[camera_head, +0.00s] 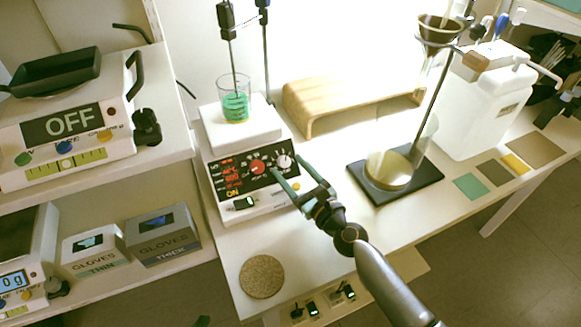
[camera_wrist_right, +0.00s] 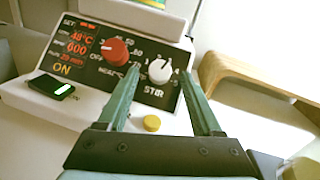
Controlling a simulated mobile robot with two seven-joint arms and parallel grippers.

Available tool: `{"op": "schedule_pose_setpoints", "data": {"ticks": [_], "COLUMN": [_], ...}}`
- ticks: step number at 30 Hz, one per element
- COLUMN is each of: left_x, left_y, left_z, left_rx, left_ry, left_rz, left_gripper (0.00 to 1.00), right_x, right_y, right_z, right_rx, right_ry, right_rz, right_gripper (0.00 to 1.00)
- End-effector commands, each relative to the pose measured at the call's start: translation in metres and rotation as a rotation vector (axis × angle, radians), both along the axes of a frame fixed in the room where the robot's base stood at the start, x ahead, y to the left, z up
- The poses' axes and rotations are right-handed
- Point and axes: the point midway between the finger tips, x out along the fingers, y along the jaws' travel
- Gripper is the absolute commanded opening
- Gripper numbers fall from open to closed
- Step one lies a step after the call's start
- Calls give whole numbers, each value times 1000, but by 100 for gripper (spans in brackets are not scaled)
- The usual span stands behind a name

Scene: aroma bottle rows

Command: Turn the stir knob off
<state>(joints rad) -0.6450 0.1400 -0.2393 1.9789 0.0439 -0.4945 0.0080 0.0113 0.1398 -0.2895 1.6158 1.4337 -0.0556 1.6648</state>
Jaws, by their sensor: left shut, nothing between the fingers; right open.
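The stir knob is the white knob (camera_head: 284,161) on the black front panel of the hot-plate stirrer (camera_head: 246,208). In the right wrist view the white knob (camera_wrist_right: 159,71) sits above the word STIR, its mark pointing up. My right gripper (camera_head: 288,165) is open in front of the panel, its green fingers on either side of the white knob in the picture. The fingers show also in the right wrist view (camera_wrist_right: 160,77); I cannot tell whether they touch the knob.
A red heat knob (camera_wrist_right: 115,51) sits close left of the stir knob. The display reads 48°C, 600 and ON. A beaker of green liquid (camera_head: 235,106) stands on the stirrer. A wooden stand (camera_head: 300,105) and a cork disc (camera_head: 262,277) are nearby.

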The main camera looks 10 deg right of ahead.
Motion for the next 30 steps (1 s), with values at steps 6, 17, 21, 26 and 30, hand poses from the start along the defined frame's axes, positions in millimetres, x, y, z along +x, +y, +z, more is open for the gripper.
{"op": "schedule_pose_setpoints", "data": {"ticks": [6, 17, 21, 26, 30], "left_x": [2, 3, 3, 4, 4], "left_y": [0, 0, 0, 0, 0], "left_z": [2, 3, 3, 3, 3], "left_rx": [-1, 0, 0, 0, -1], "left_ry": [-6, -6, -6, -7, -8], "left_rz": [1, 2, 2, 2, 1], "left_gripper": [0, 0, 0, 0, 0], "right_x": [5, 5, 5, 5, 5], "right_y": [2, 2, 2, 2, 2], "right_z": [0, 0, 0, 0, 0], "right_rx": [-1, -1, -1, -1, -1], "right_ry": [0, 1, 1, 1, 1], "right_rz": [0, 0, 0, 0, 1], "right_gripper": [67, 45, 30, 12, 0]}}
